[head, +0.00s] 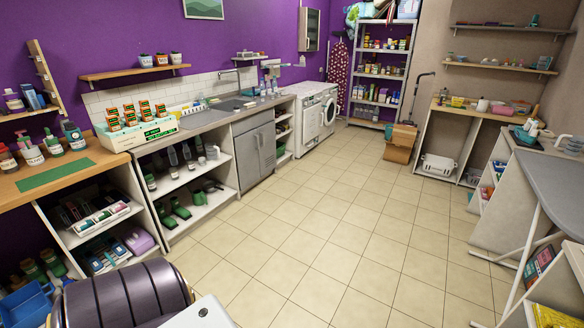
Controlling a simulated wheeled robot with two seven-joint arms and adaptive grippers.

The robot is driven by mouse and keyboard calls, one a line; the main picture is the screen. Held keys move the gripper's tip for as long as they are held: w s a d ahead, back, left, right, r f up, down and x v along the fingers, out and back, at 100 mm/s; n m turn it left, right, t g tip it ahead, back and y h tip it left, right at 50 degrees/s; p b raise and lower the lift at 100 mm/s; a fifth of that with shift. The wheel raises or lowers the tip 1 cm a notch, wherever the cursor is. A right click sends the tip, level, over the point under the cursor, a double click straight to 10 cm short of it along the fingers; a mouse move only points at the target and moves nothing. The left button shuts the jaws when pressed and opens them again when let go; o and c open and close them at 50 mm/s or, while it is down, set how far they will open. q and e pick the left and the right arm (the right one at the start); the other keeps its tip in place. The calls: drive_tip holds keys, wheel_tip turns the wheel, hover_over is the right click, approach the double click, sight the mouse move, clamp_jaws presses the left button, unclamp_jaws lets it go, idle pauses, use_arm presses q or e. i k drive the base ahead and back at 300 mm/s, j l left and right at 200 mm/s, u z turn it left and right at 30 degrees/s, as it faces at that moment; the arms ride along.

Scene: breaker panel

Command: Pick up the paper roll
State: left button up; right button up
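I cannot make out a paper roll for certain. A small white rounded object (482,105) stands on the wooden counter at the back right; it is too small to tell whether it is the roll. Neither of my grippers shows in the head view. A dark ribbed cylinder and a white part at the bottom left may be parts of me.
Counters and open shelves (185,187) line the left wall, with a grey cabinet (257,155) and white washer (316,115). A storage rack (378,80) stands at the back. An ironing board (556,182) is at right. The tiled floor (340,215) between is clear.

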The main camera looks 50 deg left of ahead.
sight(483, 107)
drive_tip(key=u, duration=0.9)
drive_tip(key=i+z, duration=0.35)
drive_tip(key=i, duration=3.1)
drive_tip(key=l, duration=0.1)
